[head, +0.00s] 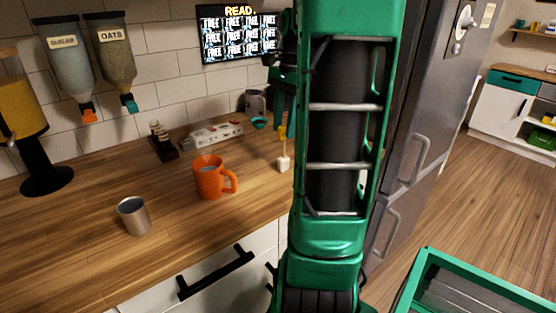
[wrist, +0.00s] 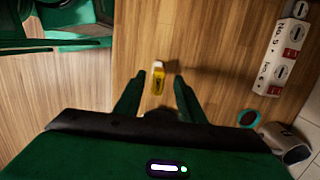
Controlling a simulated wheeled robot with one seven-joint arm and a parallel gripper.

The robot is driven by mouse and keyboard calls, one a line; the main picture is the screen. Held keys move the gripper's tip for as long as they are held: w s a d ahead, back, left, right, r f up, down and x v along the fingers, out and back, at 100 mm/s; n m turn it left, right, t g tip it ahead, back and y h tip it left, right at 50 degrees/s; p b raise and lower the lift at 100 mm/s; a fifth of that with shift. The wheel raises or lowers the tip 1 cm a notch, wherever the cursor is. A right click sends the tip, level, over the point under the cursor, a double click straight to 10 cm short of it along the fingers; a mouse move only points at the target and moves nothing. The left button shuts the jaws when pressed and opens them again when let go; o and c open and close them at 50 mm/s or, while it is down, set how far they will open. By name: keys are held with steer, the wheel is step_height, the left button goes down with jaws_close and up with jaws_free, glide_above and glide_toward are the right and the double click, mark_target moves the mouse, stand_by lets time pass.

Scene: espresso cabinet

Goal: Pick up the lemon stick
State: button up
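The lemon stick (head: 284,160) stands on the wooden counter in the head view, with a pale lower part and a yellow upper part. It also shows in the wrist view (wrist: 158,80), in the gap between my fingertips. My gripper (wrist: 157,76) points down at it with its fingers apart, and there is a gap on each side of the stick. In the head view my gripper (head: 281,122) is just above the stick and partly hidden by my arm.
An orange mug (head: 209,178) and a metal cup (head: 134,217) stand to the left. Behind are a white labelled box (head: 213,136), a teal bowl (head: 260,123), a grey mug (head: 255,103) and a dark rack (head: 161,147). A fridge (head: 425,120) rises to the right.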

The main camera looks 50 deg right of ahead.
steer(key=shift+a+f, duration=0.1)
steer(key=shift+f, duration=0.6)
jaws_close()
steer(key=shift+r, duration=0.1)
